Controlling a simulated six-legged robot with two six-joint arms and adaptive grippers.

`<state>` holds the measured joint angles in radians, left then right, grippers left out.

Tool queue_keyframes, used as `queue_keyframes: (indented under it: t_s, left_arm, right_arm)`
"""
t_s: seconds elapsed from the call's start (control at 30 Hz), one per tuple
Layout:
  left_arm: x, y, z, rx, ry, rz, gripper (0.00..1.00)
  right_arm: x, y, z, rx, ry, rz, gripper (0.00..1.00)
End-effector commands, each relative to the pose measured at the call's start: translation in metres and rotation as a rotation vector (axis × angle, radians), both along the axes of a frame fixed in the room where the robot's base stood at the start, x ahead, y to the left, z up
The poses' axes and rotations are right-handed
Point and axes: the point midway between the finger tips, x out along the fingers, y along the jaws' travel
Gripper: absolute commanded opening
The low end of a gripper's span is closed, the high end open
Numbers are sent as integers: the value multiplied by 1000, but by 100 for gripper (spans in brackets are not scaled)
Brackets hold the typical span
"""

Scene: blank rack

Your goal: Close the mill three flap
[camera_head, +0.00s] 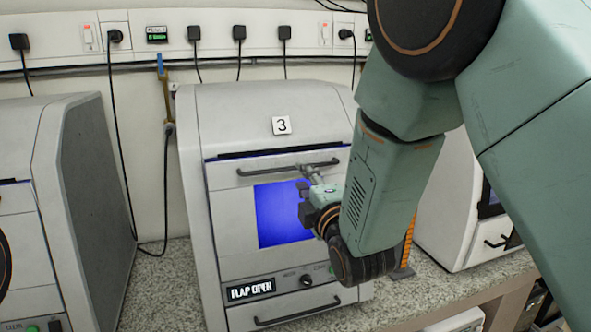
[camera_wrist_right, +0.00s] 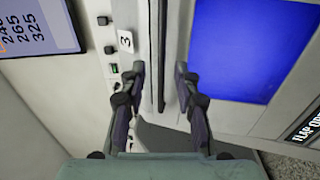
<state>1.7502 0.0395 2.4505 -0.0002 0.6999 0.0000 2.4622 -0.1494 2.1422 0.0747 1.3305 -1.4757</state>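Mill three (camera_head: 235,115) is a grey-white box with a "3" label (camera_head: 282,125); its display (camera_head: 251,290) reads "FLAP OPEN". Its front flap (camera_head: 230,205) has a blue window (camera_head: 275,215) and a dark bar handle (camera_head: 265,170) along the top. A dark gap shows above the flap. My right gripper (camera_head: 308,180) is in front of the flap by the handle. In the right wrist view its two fingers (camera_wrist_right: 160,78) are apart, with the handle (camera_wrist_right: 158,40) running between them; I cannot tell if they touch it. My left gripper is not in view.
A similar machine (camera_head: 80,180) stands left and another (camera_head: 455,200) stands right, on a speckled counter (camera_head: 160,285). Plugs and cables (camera_head: 240,50) hang from the wall strip behind. My right arm covers the mill's right side.

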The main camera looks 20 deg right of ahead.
Motion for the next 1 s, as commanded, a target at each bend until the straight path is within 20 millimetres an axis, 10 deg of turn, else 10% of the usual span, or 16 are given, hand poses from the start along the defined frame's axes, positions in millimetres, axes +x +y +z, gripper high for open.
queue_keyframes:
  t_s: [0.7,1.0]
  left_arm:
    - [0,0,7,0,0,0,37]
    - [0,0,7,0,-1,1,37]
  right_arm:
    - [45,7,4,-1,1,4,31]
    - [44,6,4,-1,1,4,5]
